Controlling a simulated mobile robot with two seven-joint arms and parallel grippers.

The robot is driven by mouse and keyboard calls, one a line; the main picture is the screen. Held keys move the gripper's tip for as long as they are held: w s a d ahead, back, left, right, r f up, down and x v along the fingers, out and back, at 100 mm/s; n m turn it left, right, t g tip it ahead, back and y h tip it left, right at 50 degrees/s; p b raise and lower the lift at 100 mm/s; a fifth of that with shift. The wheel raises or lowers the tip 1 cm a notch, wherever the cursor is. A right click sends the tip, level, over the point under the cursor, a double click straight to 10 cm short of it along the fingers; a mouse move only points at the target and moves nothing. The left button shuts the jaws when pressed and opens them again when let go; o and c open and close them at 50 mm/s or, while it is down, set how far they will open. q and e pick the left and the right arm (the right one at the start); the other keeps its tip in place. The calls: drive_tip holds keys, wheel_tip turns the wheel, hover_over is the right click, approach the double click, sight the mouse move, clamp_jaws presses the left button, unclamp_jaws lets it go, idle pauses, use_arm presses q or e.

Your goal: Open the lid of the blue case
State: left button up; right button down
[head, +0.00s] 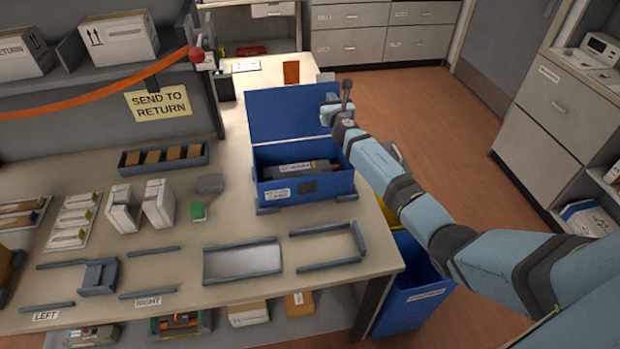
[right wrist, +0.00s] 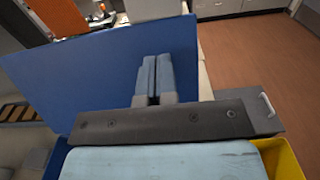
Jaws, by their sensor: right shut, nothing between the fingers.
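The blue case (head: 305,188) stands on the table with its lid (head: 288,112) raised at the back, so the inside shows. A dark toner cartridge (head: 300,167) lies inside. My right gripper (head: 328,110) is at the lid's right side, near its upper edge. In the right wrist view the two blue fingers (right wrist: 152,76) are together, with nothing between them, and the blue lid (right wrist: 100,75) fills the space behind and left of them. I cannot tell whether they touch the lid. My left gripper is not in view.
A blue bin (head: 408,300) with a yellow one behind it stands right of the table. A grey tray (head: 242,262) and an open frame (head: 328,247) lie in front of the case. White boxes (head: 158,203) stand left. Open floor (head: 440,110) lies behind my right arm.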

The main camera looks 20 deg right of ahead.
idle(0.4)
drive_tip(key=p+v, duration=0.4)
drive_tip(key=v, duration=0.6)
drive_tip(key=shift+p, duration=0.3)
idle(0.6)
